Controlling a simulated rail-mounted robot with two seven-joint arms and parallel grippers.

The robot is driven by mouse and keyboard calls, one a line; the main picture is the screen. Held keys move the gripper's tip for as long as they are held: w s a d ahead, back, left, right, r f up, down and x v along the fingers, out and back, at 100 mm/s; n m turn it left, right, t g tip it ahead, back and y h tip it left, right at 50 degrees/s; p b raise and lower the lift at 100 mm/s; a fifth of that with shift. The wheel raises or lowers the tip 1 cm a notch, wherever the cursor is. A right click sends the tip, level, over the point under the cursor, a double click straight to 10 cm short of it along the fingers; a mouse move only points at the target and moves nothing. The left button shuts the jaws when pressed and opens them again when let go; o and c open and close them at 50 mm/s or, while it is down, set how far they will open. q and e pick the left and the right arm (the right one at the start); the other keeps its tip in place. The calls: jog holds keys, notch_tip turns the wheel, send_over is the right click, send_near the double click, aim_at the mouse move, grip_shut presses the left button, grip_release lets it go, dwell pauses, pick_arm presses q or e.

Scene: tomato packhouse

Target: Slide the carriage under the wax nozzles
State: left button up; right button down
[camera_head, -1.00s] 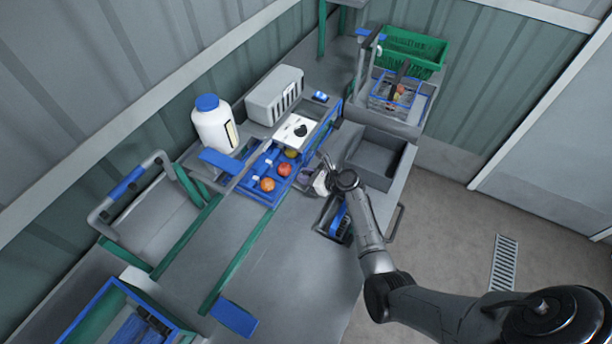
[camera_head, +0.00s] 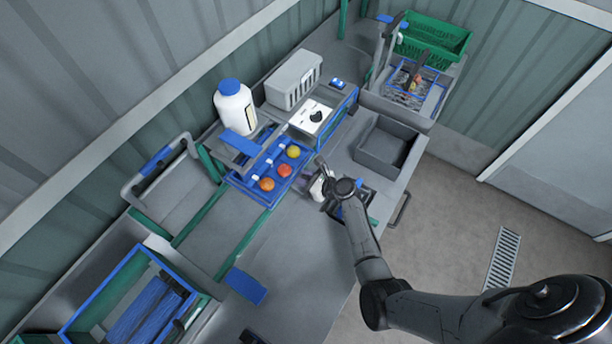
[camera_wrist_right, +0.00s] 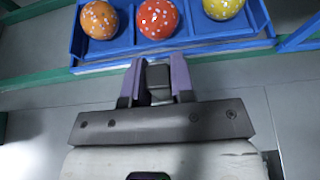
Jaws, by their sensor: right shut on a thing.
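The blue carriage (camera_head: 246,182) holds an orange, a red and a yellow tomato in a row and sits on the green-edged rails. In the right wrist view the carriage (camera_wrist_right: 92,60) lies just beyond my fingers. My right gripper (camera_head: 309,181) is at the carriage's near side. In the wrist view its purple fingers (camera_wrist_right: 158,80) are shut on a grey handle (camera_wrist_right: 159,82) at the carriage's edge. A raised bar with a blue plate (camera_head: 239,143) spans beside the carriage. The wax nozzles cannot be made out clearly. My left gripper is not in view.
A white control box (camera_head: 311,118) with a black knob and a white bottle (camera_head: 234,106) stand behind the carriage. A grey bin (camera_head: 388,147) is to the right. A blue stop plate (camera_head: 245,286) lies at the rails' near end. The rails between are clear.

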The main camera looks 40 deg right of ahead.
jog(key=c, duration=1)
grip_release()
jog(key=shift+o, duration=0.2)
jog(key=shift+d, duration=0.1)
jog(key=p+v, duration=0.1)
jog(key=v, duration=1.2)
jog(key=shift+s, duration=0.4)
jog(key=shift+r, duration=0.1)
